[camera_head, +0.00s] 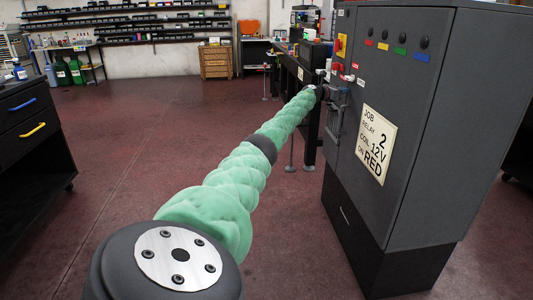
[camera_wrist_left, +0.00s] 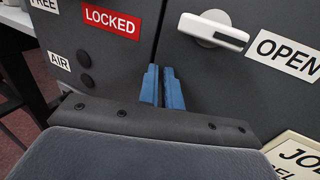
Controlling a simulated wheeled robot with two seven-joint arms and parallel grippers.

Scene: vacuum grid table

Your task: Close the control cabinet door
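The dark grey control cabinet (camera_head: 408,120) stands at the right of the head view. Its door (camera_head: 384,90) carries a "JOB RELAY" label (camera_head: 376,143). A vertical seam beside the door shows in both views; I cannot tell whether the door stands slightly ajar. My left arm reaches to the cabinet front, with the left gripper (camera_wrist_left: 161,86) at the seam. Its two blue fingers are close together with nothing visible between them. I cannot tell whether they touch the cabinet. A white handle (camera_wrist_left: 213,30) is to their right, by an "OPEN" label (camera_wrist_left: 287,54). My right gripper is out of view.
A red "LOCKED" label (camera_wrist_left: 111,21) is left of the seam. A dark workbench (camera_head: 295,72) stands behind the cabinet. A black drawer unit (camera_head: 33,135) is at the far left. The reddish floor (camera_head: 130,145) between them is clear.

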